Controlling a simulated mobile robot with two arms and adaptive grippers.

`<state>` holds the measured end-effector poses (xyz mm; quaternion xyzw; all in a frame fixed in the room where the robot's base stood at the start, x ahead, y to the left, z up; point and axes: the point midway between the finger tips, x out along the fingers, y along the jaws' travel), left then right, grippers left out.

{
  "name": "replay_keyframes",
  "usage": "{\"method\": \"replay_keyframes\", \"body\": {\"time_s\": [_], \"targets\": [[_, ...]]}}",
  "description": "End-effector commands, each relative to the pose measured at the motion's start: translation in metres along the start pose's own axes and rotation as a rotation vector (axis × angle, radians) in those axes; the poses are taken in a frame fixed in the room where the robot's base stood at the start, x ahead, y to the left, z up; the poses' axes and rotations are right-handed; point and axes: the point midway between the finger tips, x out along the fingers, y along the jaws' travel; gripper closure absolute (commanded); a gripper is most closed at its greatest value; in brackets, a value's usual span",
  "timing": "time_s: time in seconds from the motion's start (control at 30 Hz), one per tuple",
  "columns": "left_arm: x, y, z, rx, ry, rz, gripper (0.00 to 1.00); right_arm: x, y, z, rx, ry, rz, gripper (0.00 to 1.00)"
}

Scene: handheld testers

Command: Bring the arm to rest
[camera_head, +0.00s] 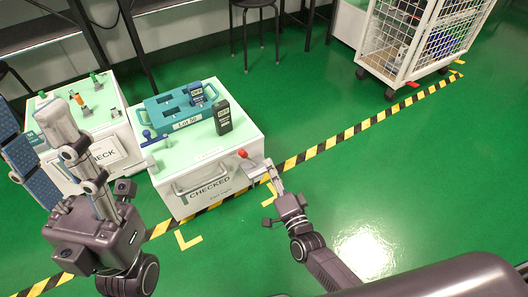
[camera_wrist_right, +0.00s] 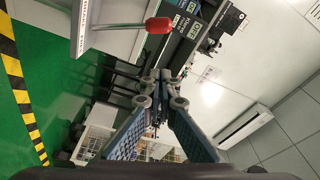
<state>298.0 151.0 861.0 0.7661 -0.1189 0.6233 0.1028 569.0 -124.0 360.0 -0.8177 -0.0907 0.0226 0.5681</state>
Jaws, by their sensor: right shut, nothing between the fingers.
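My right gripper (camera_head: 262,168) is at the front right corner of the white CHECKED stand (camera_head: 225,180), near a red knob (camera_head: 243,153) on its top. In the right wrist view, its two blue-padded fingers (camera_wrist_right: 157,95) meet with nothing between them. The red knob also shows there (camera_wrist_right: 159,25), apart from the fingertips. My left gripper (camera_head: 75,150) is raised at the left, in front of the CHECK stand (camera_head: 122,148); its opening is unclear. A dark handheld tester (camera_head: 222,118) stands on the CHECKED stand.
A wire cage cart (camera_head: 400,60) stands at the back right. A black stool (camera_head: 253,3) is behind. Green floor with a yellow-black stripe (camera_head: 345,135) is clear on the right.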

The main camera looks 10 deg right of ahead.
Motion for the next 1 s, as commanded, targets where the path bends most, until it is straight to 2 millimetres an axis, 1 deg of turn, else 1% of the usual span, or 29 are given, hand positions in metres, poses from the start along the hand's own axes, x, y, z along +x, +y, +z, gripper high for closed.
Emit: {"method": "replay_keyframes", "body": {"time_s": [0.1, 0.2, 0.67, 0.77, 0.83, 0.87, 0.97, 1.0], "targets": [[0.002, 0.0, -0.001, 0.0, -0.002, -0.001, 0.6, -0.009, -0.001, 0.0, 0.0, 0.0, -0.001, 1.0], [0.002, 0.0, -0.001, 0.0, -0.003, -0.002, 0.6, -0.011, -0.001, 0.0, 0.001, 0.0, -0.002, 1.0], [0.002, 0.0, 0.0, -0.001, -0.003, -0.001, 0.6, -0.01, 0.0, 0.0, 0.0, 0.001, -0.002, 1.0], [0.003, 0.0, -0.001, 0.0, 0.0, -0.002, 0.6, -0.01, -0.005, -0.001, -0.006, 0.004, -0.012, 1.0], [0.003, 0.0, -0.001, 0.0, 0.0, -0.002, 0.6, -0.008, -0.021, -0.005, -0.032, 0.016, -0.045, 1.0], [0.003, 0.0, -0.001, 0.0, 0.0, -0.002, 0.6, -0.008, -0.032, -0.008, -0.049, 0.025, -0.069, 1.0], [0.003, 0.0, -0.001, 0.0, -0.001, -0.002, 0.6, -0.008, -0.086, -0.022, -0.139, 0.077, -0.179, 1.0], [0.003, 0.0, -0.001, 0.0, -0.001, -0.002, 0.6, -0.011, -0.113, -0.029, -0.188, 0.108, -0.235, 1.0]]}}
